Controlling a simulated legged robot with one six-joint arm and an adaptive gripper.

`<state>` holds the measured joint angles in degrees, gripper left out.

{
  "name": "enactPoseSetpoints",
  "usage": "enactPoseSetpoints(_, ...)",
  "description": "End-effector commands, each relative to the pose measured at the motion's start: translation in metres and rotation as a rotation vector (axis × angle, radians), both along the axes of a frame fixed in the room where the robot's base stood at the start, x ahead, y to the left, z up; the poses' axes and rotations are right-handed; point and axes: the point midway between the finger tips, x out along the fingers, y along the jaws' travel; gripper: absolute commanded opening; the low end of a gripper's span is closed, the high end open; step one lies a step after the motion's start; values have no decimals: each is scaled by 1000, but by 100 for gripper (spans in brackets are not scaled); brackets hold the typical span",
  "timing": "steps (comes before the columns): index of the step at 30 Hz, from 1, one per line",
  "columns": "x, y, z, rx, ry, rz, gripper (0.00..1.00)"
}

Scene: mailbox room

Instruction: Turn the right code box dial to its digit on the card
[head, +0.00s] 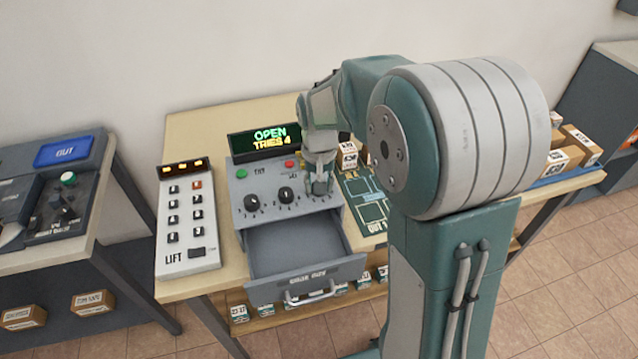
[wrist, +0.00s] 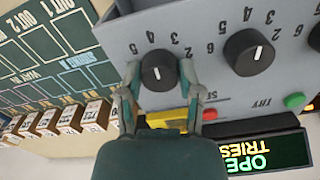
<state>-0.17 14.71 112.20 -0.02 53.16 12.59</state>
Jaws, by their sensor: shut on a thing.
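The code box (head: 285,200) is a grey unit with a row of black dials and its drawer pulled open. My gripper (wrist: 158,76) is shut on this dial, one finger on each side. In the head view my gripper (head: 318,188) hides the right dial. The display (head: 268,140) reads OPEN, TRIES 4. A yellow piece (wrist: 167,118) is partly hidden behind my gripper; I cannot tell whether it is the card.
The middle dial (wrist: 248,52) stands close beside my gripper. The open drawer (head: 300,255) juts out in front. A LIFT panel (head: 187,220) stands left of the box. A green sorting mat (head: 365,205) and small boxes (wrist: 68,115) lie on the other side.

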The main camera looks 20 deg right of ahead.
Motion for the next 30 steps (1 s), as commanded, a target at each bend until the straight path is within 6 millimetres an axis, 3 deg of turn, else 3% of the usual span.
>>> enactPoseSetpoints(30, 2, 1, 0, -2, -7, 964, 0)
